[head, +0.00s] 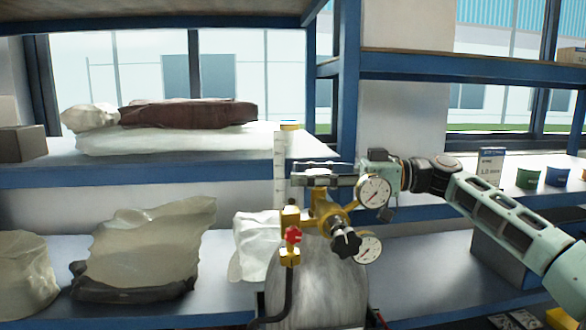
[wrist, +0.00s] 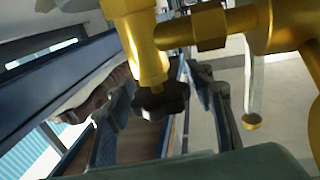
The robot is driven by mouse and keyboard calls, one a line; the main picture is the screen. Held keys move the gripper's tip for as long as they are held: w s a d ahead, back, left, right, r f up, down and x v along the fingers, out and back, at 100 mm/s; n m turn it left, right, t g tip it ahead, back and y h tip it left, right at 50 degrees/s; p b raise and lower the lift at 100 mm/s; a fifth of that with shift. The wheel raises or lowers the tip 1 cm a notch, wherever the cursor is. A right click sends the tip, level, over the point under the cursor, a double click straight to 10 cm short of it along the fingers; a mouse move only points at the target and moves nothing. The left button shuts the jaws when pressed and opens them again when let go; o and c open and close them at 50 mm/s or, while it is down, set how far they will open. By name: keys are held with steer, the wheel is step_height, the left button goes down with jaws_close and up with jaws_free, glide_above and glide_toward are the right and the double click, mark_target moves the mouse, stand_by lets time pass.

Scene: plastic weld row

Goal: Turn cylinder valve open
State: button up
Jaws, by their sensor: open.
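The grey gas cylinder (head: 318,290) stands upright in front of the shelves in the head view. Its brass valve and regulator (head: 322,208) carry two round gauges (head: 374,191), a red knob (head: 293,235) and a black star knob (head: 346,243). My gripper (head: 308,176) reaches in from the right, level with the top of the brass valve. In the wrist view, a black lobed handwheel (wrist: 160,100) on a brass stem (wrist: 143,45) lies between the open fingers of my gripper (wrist: 163,105). Contact cannot be told. In the head view, the fingers largely hide this handwheel.
Blue shelving (head: 180,175) stands close behind the cylinder, with an upright post (head: 347,80) beyond my gripper. Pale bags (head: 150,245) and a brown bundle (head: 190,113) lie on the left shelves. A black hose (head: 285,300) hangs from the regulator. Small tins (head: 527,178) stand at right.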

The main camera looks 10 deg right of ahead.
steer(key=a, duration=0.2)
steer(key=shift+w+a, duration=0.25)
steer(key=shift+a, duration=0.05)
steer(key=c, duration=1.2)
steer(key=shift+c, duration=0.2)
